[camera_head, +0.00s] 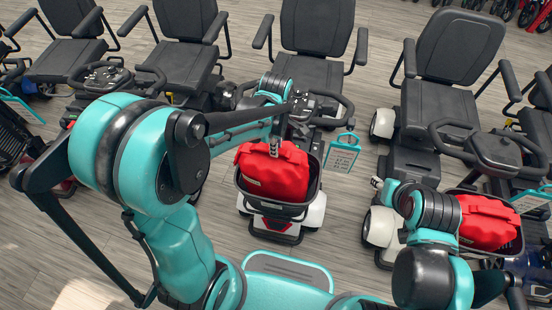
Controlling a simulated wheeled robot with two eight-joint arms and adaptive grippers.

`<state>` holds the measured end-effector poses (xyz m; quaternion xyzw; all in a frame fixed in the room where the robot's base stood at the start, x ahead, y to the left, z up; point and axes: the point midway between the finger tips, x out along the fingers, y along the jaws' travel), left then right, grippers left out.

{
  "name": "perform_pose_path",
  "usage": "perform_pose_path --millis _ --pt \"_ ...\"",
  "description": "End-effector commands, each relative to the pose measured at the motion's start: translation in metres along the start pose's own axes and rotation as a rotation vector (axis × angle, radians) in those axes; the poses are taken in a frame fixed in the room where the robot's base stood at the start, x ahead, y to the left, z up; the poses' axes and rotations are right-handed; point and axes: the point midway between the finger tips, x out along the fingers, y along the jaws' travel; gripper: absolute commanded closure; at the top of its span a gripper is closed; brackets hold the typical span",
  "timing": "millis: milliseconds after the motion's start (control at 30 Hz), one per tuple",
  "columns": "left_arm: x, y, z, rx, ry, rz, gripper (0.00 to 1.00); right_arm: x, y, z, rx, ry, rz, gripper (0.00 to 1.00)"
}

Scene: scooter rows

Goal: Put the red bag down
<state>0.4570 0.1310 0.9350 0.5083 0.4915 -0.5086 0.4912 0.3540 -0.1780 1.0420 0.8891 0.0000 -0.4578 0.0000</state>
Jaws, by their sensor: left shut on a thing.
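A red bag (271,172) sits in the black front basket (275,208) of the middle scooter, its top above the rim. My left gripper (275,149) reaches down to the top of this bag and is shut on it. A second red bag (487,222) lies in the basket of the scooter at the right. My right arm is folded at the lower right, beside that scooter. A small grey part at its end seems to be my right gripper (377,183); its fingers are too small to judge.
Black-seated mobility scooters stand in a row, including the middle one (312,75) and the right one (447,110). A teal-framed sign (342,152) hangs beside the middle scooter. Wooden floor (345,215) is clear between these two scooters.

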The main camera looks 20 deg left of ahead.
Motion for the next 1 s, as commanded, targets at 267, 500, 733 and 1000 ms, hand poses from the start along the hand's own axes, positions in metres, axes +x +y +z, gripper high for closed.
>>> perform_pose_path --millis 267,500,733,1000 --pt "0.023 0.0 0.0 0.0 0.0 0.0 1.0 0.007 0.0 0.005 0.0 0.0 0.0 0.6" --pt "0.054 0.0 0.0 0.0 0.0 0.0 1.0 0.016 0.0 0.012 0.0 0.0 0.0 0.6" --pt "0.053 0.0 0.0 0.0 0.0 0.0 1.0 0.015 0.0 0.011 0.0 0.0 0.0 0.6" --pt "0.056 0.0 0.0 0.0 0.0 0.0 0.61 0.018 0.0 0.012 0.0 0.0 0.0 0.6"
